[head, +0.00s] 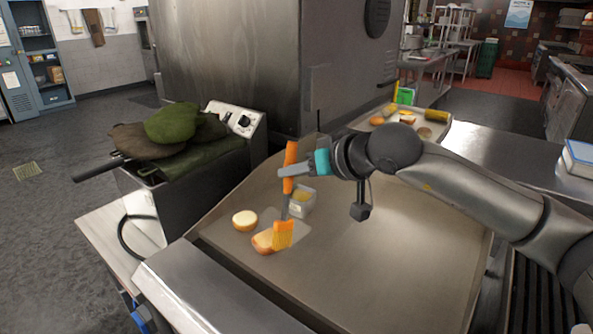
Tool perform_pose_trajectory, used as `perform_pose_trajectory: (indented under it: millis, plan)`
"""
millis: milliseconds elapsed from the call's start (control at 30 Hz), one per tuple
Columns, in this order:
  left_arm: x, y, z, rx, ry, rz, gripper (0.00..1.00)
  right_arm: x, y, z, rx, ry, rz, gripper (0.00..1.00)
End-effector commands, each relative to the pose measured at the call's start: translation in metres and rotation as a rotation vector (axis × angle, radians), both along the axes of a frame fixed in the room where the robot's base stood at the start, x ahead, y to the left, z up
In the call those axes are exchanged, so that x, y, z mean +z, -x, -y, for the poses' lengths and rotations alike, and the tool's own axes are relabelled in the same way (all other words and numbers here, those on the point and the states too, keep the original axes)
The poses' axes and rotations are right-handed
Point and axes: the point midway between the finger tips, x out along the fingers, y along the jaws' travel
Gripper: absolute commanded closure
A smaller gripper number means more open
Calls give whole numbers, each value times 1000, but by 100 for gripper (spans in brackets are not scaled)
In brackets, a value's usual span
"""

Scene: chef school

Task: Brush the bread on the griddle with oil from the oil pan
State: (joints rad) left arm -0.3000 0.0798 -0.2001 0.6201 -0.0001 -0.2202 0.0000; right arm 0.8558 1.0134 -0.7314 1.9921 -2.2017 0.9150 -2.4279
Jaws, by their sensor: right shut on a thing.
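My right gripper (296,172) is shut on the orange handle of a brush (290,155), held upright over the griddle (370,260). The brush's orange bristles (284,233) point down and are at a bread piece (262,241), overlapping its right side; I cannot tell if they touch. A second round bread piece (245,220) lies to its upper left. The small oil pan (303,201), a pale square container with yellow content, stands just behind the brush and is partly hidden by it. My left gripper is out of view.
A tray (441,131) with food pieces and a yellow item stands at the back of the griddle. A fryer-like unit with green and brown cloths (173,123) is at left. The griddle's front and right are clear.

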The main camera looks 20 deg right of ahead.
Motion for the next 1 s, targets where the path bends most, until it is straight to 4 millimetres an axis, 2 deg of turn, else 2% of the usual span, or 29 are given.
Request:
perform_pose_trajectory:
  millis: [733, 1000]
  plan:
    - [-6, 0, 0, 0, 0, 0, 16, -5, 0, 0, 0, 0, 1, 100]
    - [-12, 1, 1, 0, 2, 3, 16, -6, 5, 10, -1, 0, 1, 100]
